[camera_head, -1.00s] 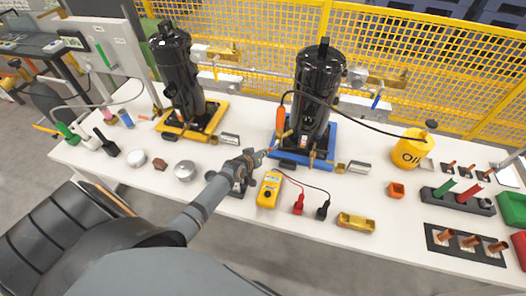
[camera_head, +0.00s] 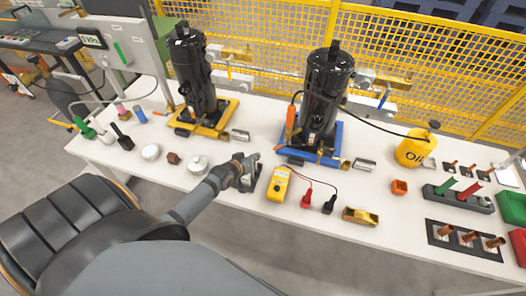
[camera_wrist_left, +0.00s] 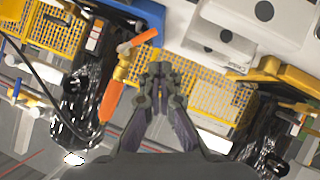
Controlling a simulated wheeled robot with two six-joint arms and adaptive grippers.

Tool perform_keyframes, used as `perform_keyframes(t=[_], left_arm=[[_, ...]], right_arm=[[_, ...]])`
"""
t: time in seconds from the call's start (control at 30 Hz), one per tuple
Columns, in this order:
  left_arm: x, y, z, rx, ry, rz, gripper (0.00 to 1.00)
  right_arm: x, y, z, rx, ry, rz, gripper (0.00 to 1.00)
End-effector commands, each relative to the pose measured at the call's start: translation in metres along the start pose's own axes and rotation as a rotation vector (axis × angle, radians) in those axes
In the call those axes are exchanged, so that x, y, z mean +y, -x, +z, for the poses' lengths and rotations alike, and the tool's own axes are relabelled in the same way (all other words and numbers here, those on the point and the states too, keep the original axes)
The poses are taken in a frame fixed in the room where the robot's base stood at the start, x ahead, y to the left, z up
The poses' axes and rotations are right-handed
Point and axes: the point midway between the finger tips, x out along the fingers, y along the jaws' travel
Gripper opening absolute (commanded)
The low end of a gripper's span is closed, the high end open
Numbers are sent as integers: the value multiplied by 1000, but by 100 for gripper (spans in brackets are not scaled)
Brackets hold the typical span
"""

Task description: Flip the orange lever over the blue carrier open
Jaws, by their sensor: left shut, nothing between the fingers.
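The blue carrier (camera_head: 296,154) stands on the white table under a black compressor (camera_head: 326,88). A longer orange handle (camera_head: 290,122) with a black cable hangs by the compressor. My left gripper (camera_head: 254,161) is shut and empty, left of the blue carrier and apart from the lever. My right gripper is out of view.
A second black compressor stands on a yellow carrier (camera_head: 183,131) at left. A yellow meter (camera_head: 278,184) with red and black leads lies right of my left gripper. A yellow oil can (camera_head: 413,149) stands at right. A yellow mesh fence (camera_head: 440,70) runs behind the table.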

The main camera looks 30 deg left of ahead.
Motion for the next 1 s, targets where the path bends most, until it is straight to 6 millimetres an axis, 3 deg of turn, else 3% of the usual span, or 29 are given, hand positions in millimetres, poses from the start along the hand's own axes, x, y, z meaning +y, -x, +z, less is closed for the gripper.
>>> perform_keyframes(t=[0.1, 0.3, 0.63, 0.87, 1.0], left_arm=[[-4, 18, 0, -1, -3, -1, 0], [-7, 30, 1, 1, 0, 2, 0], [-7, 30, 1, 1, 1, 1, 0], [-6, 31, 2, -5, -3, 0, 0], [18, 47, 21, -106, -93, -26, 0]], right_arm=[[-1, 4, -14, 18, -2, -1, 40], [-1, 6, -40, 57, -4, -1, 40], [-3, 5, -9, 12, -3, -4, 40], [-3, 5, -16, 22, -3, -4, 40], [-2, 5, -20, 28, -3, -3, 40]])
